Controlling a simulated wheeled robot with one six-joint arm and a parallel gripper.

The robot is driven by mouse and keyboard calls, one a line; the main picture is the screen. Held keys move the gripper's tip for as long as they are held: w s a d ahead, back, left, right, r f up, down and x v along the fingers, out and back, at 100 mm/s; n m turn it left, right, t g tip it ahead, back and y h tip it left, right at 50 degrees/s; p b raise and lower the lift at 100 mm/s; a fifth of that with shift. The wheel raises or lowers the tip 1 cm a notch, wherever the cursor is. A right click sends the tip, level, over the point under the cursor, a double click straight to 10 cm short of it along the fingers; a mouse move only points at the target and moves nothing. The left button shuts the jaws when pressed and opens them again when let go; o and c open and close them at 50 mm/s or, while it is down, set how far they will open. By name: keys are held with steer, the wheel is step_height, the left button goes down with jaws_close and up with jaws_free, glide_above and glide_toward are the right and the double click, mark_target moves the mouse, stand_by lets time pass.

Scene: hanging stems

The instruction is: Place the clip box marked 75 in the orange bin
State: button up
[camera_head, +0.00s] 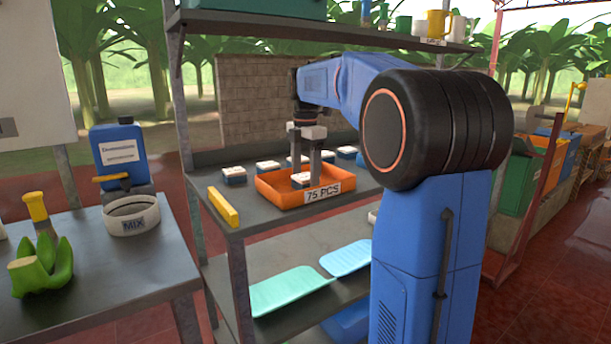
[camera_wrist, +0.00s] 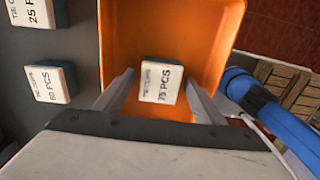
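The clip box marked 75 PCS is white-topped and sits inside the orange bin in the wrist view (camera_wrist: 162,82); it also shows low in the bin in the head view (camera_head: 301,179). The orange bin (camera_head: 278,195) stands on the shelf top with a "75 PCS" label on its front; its walls fill the middle of the wrist view (camera_wrist: 118,35). My gripper (camera_wrist: 160,76) points down into the bin, one finger on each side of the box, with a narrow gap at both sides. It is open. It also shows in the head view (camera_head: 306,160).
Other clip boxes stand outside the bin, one marked 50 PCS (camera_wrist: 48,83) and one marked 25 PCS (camera_wrist: 38,12). A yellow block (camera_head: 223,207) lies at the shelf's left edge. An upper shelf (camera_head: 270,27) hangs above. A blue jug (camera_head: 120,155) stands on the left table.

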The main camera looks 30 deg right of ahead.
mark_target(306, 176)
step_height(306, 176, up, 12)
steer(key=shift+r, duration=0.15)
stand_by(0.7)
steer(key=shift+s, duration=0.1)
stand_by(0.4)
